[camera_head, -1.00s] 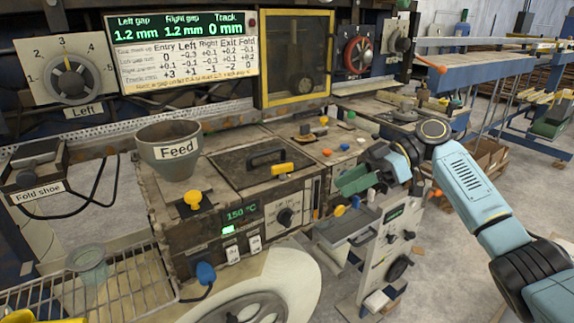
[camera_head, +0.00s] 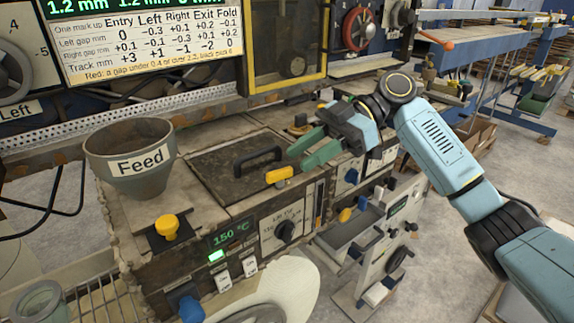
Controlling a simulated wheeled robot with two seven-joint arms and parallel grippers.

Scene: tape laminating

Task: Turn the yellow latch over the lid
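The yellow latch (camera_head: 279,174) sits at the right front edge of the dark lid (camera_head: 220,165), beside the lid's black handle (camera_head: 257,160). It looks roughly level, pointing left to right; how far it overlaps the lid is hard to tell. My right gripper (camera_head: 298,158) comes in from the right with its two green fingers apart. Its fingertips are just above and right of the latch in the picture, with nothing between them; I see no clear contact. My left gripper is not in view.
The grey Feed hopper (camera_head: 135,160) stands left of the lid. A yellow knob (camera_head: 167,228) and the 150 °C panel (camera_head: 228,237) are in front. A yellow-framed window (camera_head: 290,45) rises behind. Coloured knobs and a grey tray (camera_head: 345,230) lie to the right.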

